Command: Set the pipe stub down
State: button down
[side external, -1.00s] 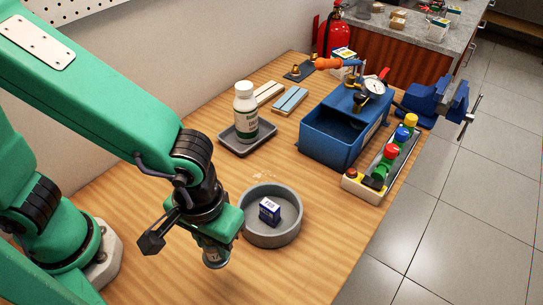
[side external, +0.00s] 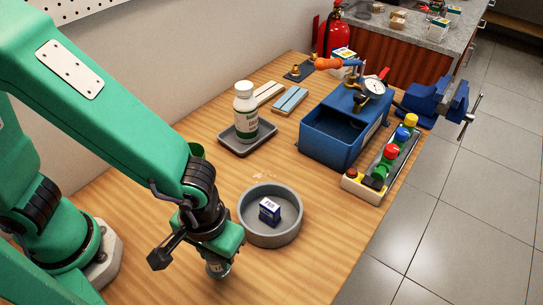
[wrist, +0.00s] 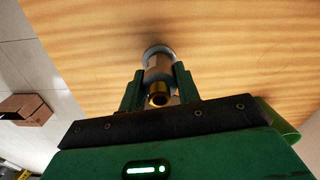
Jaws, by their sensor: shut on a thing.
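My gripper (side external: 216,262) is low over the near part of the wooden table (side external: 325,255), left of and nearer than the grey round dish. It is shut on the pipe stub (side external: 218,270), a short silvery cylinder whose lower end shows below the jaws. In the wrist view the pipe stub (wrist: 158,66) sits between the two green fingers (wrist: 158,88), with a brass-coloured end facing the camera and a wider grey rim at the far end. I cannot tell whether that rim touches the table.
Table in front is clear.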

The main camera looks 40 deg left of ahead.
aim_at(218, 263)
jog(key=shift+f, duration=1.75)
jog(key=shift+f, duration=0.1)
jog(key=c, duration=1)
grip_release()
jog(key=shift+r, duration=6.1)
